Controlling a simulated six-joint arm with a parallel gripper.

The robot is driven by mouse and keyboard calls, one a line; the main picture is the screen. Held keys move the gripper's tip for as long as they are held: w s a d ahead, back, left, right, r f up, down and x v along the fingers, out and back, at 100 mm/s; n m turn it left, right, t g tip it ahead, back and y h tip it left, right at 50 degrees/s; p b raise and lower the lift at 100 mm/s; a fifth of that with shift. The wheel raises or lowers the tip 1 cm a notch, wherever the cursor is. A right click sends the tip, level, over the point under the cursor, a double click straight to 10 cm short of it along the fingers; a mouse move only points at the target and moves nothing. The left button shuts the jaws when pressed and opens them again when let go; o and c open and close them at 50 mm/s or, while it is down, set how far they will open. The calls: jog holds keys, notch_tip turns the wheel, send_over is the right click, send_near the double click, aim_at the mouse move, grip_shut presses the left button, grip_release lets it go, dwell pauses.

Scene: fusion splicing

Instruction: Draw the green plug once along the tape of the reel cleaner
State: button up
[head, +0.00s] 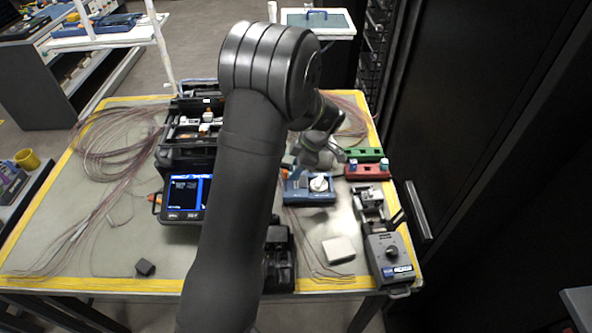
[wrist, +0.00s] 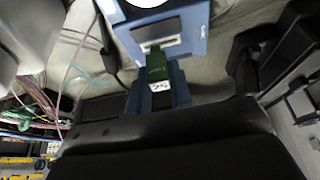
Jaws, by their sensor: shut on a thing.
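The reel cleaner (head: 311,196) is a blue box with a white round knob, at the middle of the table. In the wrist view its blue body (wrist: 193,38) fills the top, with a pale slot holding the tape (wrist: 156,44). The green plug (wrist: 156,66), with a white marked label at its near end, has its far end at this slot; whether it touches the tape I cannot tell. My gripper (wrist: 158,93) is shut on the plug at its near end. In the head view my gripper (head: 316,158) is just over the cleaner's back edge, and the plug is hidden.
A green rack (head: 364,154) and a red rack (head: 367,173) stand right of the cleaner. A splicer with a lit screen (head: 185,196) stands left. A grey device (head: 389,258) and a white block (head: 338,250) are in front right. Loose fibre coils (head: 112,150) lie at the left.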

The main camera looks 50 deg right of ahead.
jog(key=shift+w+d, duration=0.35)
dwell(0.3)
jog(key=shift+r, duration=0.1)
jog(key=shift+r, duration=2.2)
